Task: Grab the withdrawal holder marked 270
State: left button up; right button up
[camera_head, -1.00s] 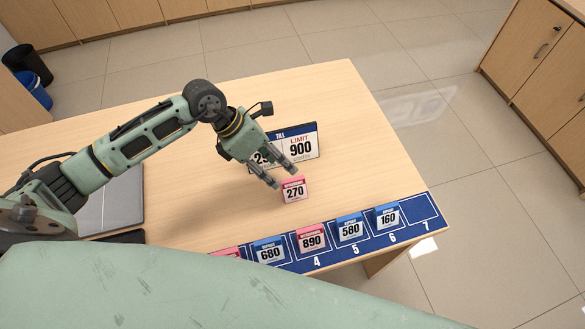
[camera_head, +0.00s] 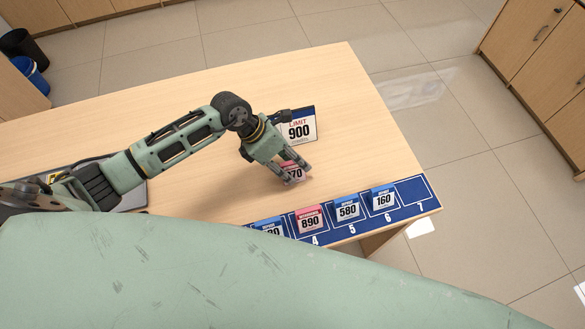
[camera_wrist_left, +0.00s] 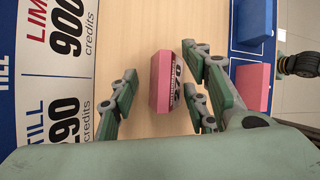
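The pink withdrawal holder marked 270 (camera_head: 291,169) stands on the wooden table, partly hidden by my left gripper in the head view. My left gripper (camera_head: 295,181) is open, with its fingers reaching down around the holder. In the left wrist view the holder (camera_wrist_left: 165,82) sits between the open fingers of the gripper (camera_wrist_left: 160,100), with a gap on the left side and a smaller one on the right.
A till limit sign reading 900 (camera_head: 300,127) stands just behind the holder. A blue numbered strip (camera_head: 413,190) along the front edge bears holders marked 890 (camera_head: 309,221), 580 (camera_head: 347,210) and 160 (camera_head: 383,199). Slot 7 is empty.

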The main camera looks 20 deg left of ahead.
pick_arm(q)
grip_shut()
jog(key=shift+r, duration=0.2)
